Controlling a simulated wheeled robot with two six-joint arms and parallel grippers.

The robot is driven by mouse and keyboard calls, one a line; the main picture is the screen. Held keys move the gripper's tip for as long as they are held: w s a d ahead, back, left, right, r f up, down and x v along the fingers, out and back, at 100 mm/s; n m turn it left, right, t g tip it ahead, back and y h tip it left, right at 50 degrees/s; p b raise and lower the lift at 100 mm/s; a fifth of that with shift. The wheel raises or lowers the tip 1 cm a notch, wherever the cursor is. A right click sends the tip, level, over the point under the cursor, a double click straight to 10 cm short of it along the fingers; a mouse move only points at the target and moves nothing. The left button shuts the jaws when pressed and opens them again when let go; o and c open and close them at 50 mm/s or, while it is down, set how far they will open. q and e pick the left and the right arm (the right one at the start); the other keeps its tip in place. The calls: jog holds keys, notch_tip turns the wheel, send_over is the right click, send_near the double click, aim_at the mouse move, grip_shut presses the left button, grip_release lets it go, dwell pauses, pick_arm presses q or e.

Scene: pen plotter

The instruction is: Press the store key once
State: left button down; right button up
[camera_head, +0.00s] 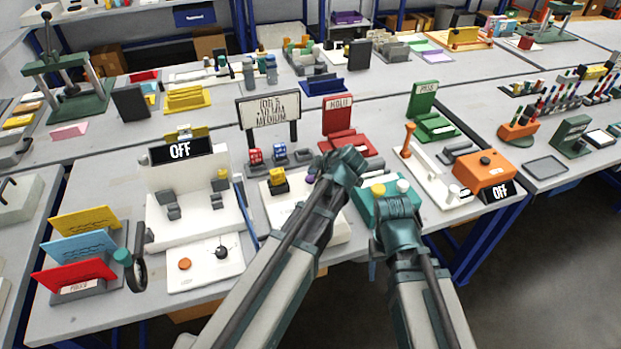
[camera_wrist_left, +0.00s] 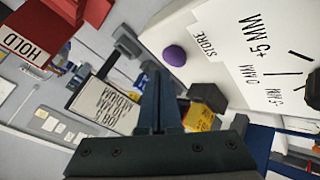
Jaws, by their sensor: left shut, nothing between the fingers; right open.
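The store key is a round purple button (camera_wrist_left: 174,55) on a white panel (camera_wrist_left: 225,40), beside the printed word STORE. In the head view only a bit of the purple key (camera_head: 310,179) shows beside my left gripper (camera_head: 345,165), and the white panel (camera_head: 283,218) is partly behind my left arm. In the left wrist view my left gripper (camera_wrist_left: 158,78) is shut and empty. Its tips appear close to the key in the picture, with a visible gap. My right gripper (camera_head: 396,205) is open over the teal box; its fingertips are hard to make out.
The teal box (camera_head: 368,205) carries a yellow and a white button. A red HOLD stand (camera_head: 337,115) and a word board (camera_head: 268,110) stand behind. An orange device (camera_head: 485,173) is at right.

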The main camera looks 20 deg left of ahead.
dwell(0.4)
pick_arm(q)
jog(key=shift+f+b, duration=0.4)
jog(key=shift+f, duration=0.05)
jog(key=shift+f+b, duration=0.45)
jog(key=shift+b, duration=0.05)
dwell(0.6)
jog(key=shift+r+p, duration=0.9)
jog(key=shift+p, duration=0.05)
notch_tip(320, 180, up, 5)
jog(key=p, duration=0.5)
jog(key=shift+r, duration=0.1)
